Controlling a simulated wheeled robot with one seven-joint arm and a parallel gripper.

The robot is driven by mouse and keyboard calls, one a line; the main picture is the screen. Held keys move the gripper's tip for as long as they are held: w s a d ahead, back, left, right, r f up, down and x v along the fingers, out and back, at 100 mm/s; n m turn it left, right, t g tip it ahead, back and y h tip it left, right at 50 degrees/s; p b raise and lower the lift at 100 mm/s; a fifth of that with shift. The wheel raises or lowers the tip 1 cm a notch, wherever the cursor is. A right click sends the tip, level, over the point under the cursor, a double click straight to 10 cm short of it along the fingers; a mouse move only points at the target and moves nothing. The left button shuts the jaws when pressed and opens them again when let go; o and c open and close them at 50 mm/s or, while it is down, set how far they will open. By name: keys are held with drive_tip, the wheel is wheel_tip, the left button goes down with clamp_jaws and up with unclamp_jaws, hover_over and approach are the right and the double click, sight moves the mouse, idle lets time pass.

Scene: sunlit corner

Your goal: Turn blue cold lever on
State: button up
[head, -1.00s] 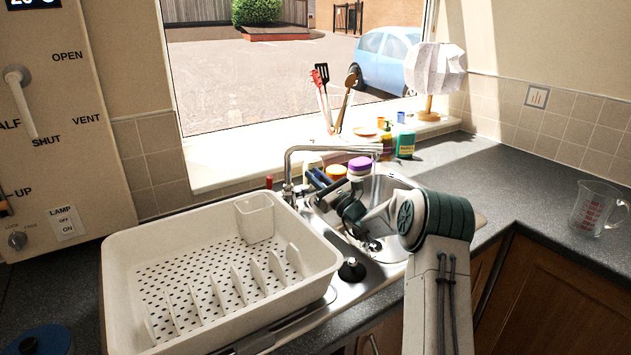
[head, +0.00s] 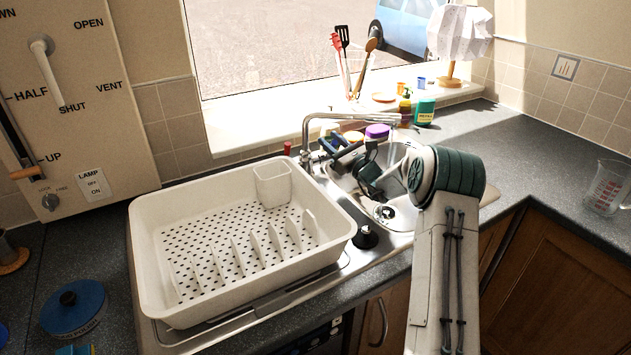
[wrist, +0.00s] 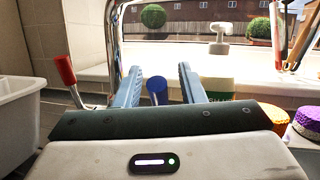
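A blue cylindrical end (wrist: 157,88), which looks like the cold lever, shows between my fingertips in the wrist view. My gripper (wrist: 158,82) is open, with one finger on each side of it and visible gaps. I cannot tell how deep between the fingers it reaches; its lower part is hidden behind my gripper. In the head view my gripper (head: 340,150) is just right of the chrome tap (head: 307,140), and the blue lever cannot be made out there. The red lever (wrist: 66,72) leans left of the tap; it also shows in the head view (head: 287,148).
A white dish rack (head: 160,290) fills the drainer left of the sink (head: 400,215). Bottles, including a green one (head: 424,112), and purple-lidded (head: 377,131) and orange-lidded containers stand behind the sink. A measuring jug (head: 606,188) is on the right counter.

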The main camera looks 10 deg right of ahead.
drive_tip(key=shift+w+a+r+m+g+h+p, duration=0.2)
drive_tip(key=shift+w+r+g+h+p, duration=0.3)
drive_tip(key=shift+p, duration=2.1)
drive_tip(key=shift+w+a+r+m+g+h+p, duration=0.2)
drive_tip(key=shift+w+g+h+p, duration=0.45)
drive_tip(key=shift+p, duration=1.9)
drive_tip(key=b+v, duration=0.5)
drive_tip(key=v, duration=0.9)
drive_tip(key=s+a+r+n+g, duration=0.1)
drive_tip(key=s+a+n+g, duration=0.5)
drive_tip(key=s, duration=0.4)
drive_tip(key=s+a+r+n+g, duration=0.2)
drive_tip(key=s+a+n+g, duration=0.4)
drive_tip(key=s+a+n, duration=0.3)
drive_tip(key=shift+s+a+n+b, duration=0.35)
drive_tip(key=shift+s+n, duration=0.15)
drive_tip(key=shift+s, duration=0.55)
